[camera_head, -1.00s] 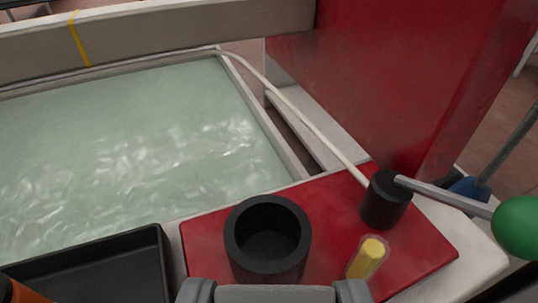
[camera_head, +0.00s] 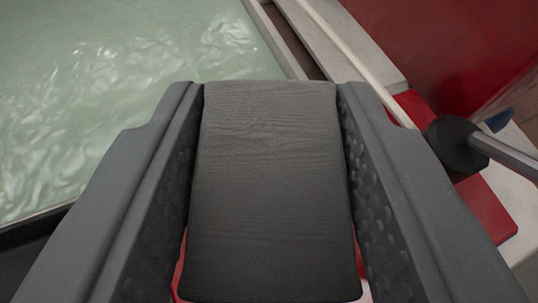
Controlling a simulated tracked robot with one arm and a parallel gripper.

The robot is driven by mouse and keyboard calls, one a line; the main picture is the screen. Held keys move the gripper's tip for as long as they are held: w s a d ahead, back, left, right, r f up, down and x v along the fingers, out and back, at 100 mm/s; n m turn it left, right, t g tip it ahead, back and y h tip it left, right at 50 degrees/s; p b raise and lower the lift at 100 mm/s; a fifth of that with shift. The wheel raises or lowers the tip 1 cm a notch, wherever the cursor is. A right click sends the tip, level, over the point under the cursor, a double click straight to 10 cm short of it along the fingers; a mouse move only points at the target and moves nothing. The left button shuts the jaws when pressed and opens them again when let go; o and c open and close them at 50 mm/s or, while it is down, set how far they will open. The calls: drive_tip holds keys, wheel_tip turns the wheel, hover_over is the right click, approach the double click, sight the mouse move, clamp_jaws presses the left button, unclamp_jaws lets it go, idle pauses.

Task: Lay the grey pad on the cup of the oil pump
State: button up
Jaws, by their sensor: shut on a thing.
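The grey pad (camera_head: 270,190) is a dark, flat, grained slab that fills the middle of the view. My gripper (camera_head: 270,86) is shut on it, with one finger along its left side and one along its right. The oil pump's red base (camera_head: 488,212) shows to the right of my right finger, with a strip of red below the pad. The pump's black cylinder (camera_head: 452,145) with a metal lever stands at the right. The cup is hidden behind the pad and fingers, so I cannot tell whether the pad touches it.
A basin of pale green water (camera_head: 90,90) lies at the left and far side. A white hose (camera_head: 350,50) runs down to the pump. A red panel (camera_head: 450,50) rises at the upper right. A dark tray edge (camera_head: 30,240) shows at lower left.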

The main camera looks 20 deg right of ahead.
sight(270, 199)
drive_tip(key=shift+f, duration=1.05)
drive_tip(key=shift+f, duration=0.4)
drive_tip(key=shift+f, duration=0.25)
drive_tip(key=o, duration=1)
drive_tip(key=shift+c, duration=0.2)
drive_tip(key=shift+r, duration=0.1)
